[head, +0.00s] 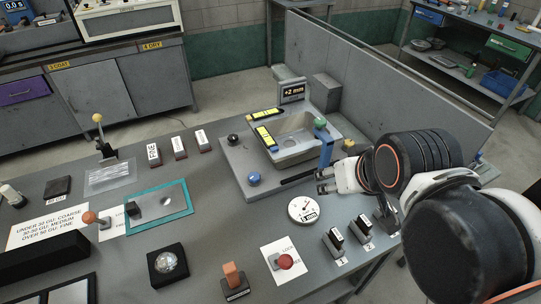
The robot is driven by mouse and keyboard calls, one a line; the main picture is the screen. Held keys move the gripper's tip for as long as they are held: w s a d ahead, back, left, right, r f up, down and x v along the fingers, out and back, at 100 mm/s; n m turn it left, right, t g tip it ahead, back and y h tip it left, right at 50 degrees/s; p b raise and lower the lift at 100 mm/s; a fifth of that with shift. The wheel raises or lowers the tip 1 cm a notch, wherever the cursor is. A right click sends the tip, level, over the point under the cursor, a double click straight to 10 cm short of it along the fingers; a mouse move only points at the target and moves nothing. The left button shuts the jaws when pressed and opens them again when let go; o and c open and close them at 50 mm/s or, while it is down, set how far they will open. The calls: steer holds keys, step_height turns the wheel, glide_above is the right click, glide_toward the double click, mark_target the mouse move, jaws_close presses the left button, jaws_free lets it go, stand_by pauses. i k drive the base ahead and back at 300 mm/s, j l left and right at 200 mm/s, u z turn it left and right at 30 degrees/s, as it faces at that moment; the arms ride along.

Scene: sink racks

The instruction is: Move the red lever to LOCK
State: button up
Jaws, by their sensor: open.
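The red lever's round knob (286,262) sits over a white plate (272,250) near the front edge of the table. A grey metal piece shows to the left of the knob. The word LOCK (287,250) is printed just above the knob; other marking on the plate is too small to read or is covered. My gripper (321,181) is open and empty, pointing left. It is behind and to the right of the red lever, well apart from it, beside the grey machine with the basin (335,150).
A round dial (305,209) lies between my gripper and the lever plate. Two small black-and-white blocks (346,240) stand to the right of the lever. A blue upright handle (327,148) is close by my gripper.

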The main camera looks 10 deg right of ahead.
mark_target(285, 261)
steer(key=k+j, duration=0.25)
steer(key=k, duration=0.25)
steer(key=k+j+z, duration=0.1)
steer(key=k+j, duration=0.2)
steer(key=k, duration=0.15)
